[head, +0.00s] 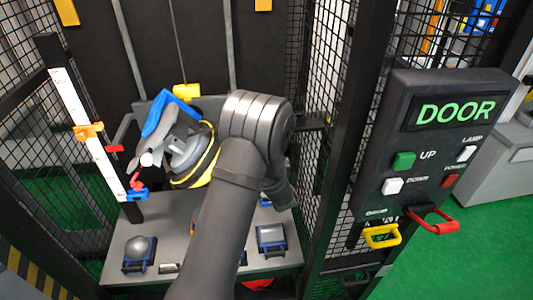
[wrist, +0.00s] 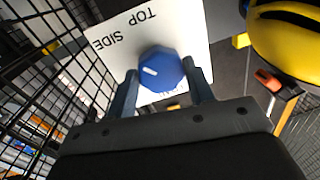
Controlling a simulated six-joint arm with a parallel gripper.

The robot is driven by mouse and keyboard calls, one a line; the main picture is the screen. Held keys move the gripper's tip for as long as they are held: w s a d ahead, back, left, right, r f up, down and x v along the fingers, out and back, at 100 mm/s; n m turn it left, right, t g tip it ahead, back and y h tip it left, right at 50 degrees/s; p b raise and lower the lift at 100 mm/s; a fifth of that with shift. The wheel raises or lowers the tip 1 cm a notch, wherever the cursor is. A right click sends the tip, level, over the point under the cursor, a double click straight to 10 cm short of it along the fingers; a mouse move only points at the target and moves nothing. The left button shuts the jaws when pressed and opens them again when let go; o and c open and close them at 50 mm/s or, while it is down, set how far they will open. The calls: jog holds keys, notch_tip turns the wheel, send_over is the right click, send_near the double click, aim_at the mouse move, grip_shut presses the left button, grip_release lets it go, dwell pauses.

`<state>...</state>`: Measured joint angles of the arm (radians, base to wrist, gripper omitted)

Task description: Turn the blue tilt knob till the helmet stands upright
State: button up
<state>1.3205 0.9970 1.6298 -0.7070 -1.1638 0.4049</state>
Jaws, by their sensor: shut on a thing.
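The blue tilt knob (wrist: 161,70) has a white mark on its face, which points up and left in the wrist view. My gripper (wrist: 160,76) has one finger on each side of the knob and is shut on it. The yellow helmet (wrist: 283,40) with a black band shows at the upper right of the wrist view, beside the knob. In the head view the helmet (head: 207,172) looks tilted, and my arm partly covers its right side. The knob and my fingers cannot be made out in the head view.
A white card (wrist: 120,45) lettered TOP SIDE lies behind the knob. A white scale post (head: 85,130) with an orange slider stands left of the helmet. Black mesh panels enclose the grey table (head: 190,235). A DOOR control box (head: 385,150) stands at the right.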

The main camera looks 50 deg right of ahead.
jog(key=shift+n, duration=0.3)
jog(key=n+g, duration=0.1)
jog(key=n, duration=0.7)
jog(key=n+g+h, duration=0.1)
jog(key=n, duration=1.6)
jog(key=shift+w+a+g+h, duration=0.2)
jog(key=shift+a+g+h, duration=0.1)
jog(key=shift+g, duration=0.1)
jog(key=shift+n, duration=0.3)
jog(key=o, duration=1)
